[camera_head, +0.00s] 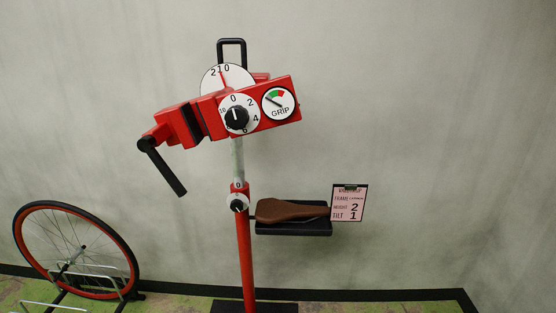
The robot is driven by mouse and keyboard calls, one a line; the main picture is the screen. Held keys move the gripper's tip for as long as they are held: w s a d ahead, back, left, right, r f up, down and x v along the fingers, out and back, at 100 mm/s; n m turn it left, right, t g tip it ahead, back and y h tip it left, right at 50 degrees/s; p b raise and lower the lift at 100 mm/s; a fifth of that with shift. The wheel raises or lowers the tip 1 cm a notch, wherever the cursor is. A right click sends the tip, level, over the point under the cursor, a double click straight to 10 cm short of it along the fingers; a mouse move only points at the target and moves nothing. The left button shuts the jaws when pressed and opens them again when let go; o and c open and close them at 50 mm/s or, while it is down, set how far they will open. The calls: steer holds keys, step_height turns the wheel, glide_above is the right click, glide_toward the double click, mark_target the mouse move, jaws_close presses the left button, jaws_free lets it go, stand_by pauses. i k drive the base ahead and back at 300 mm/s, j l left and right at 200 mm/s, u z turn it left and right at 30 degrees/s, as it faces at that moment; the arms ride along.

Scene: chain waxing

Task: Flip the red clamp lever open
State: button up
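A red clamp head (205,115) sits tilted on top of a repair stand. Its left end has red jaw blocks with a dark gap (191,122) between them; I see nothing held there. A black crank-like handle (167,170) hangs down and right from the left end. A black loop handle (231,42) stands upright at the top. A small red part (262,77) shows behind the head's upper edge; I cannot tell whether it is the clamp lever. No other red lever shows clearly. The head carries a black knob dial (237,117) and a GRIP gauge (279,103). My gripper is not in view.
The red post (243,255) has a small dial (238,203). A black tray (292,229) with a brown saddle (285,210) and a card (349,203) juts right. A wheel (75,250) stands in a rack at lower left. A wall is behind.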

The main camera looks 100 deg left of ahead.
mark_target(147, 144)
steer(key=u, duration=3.7)
steer(key=k, duration=0.5)
steer(key=i, duration=0.5)
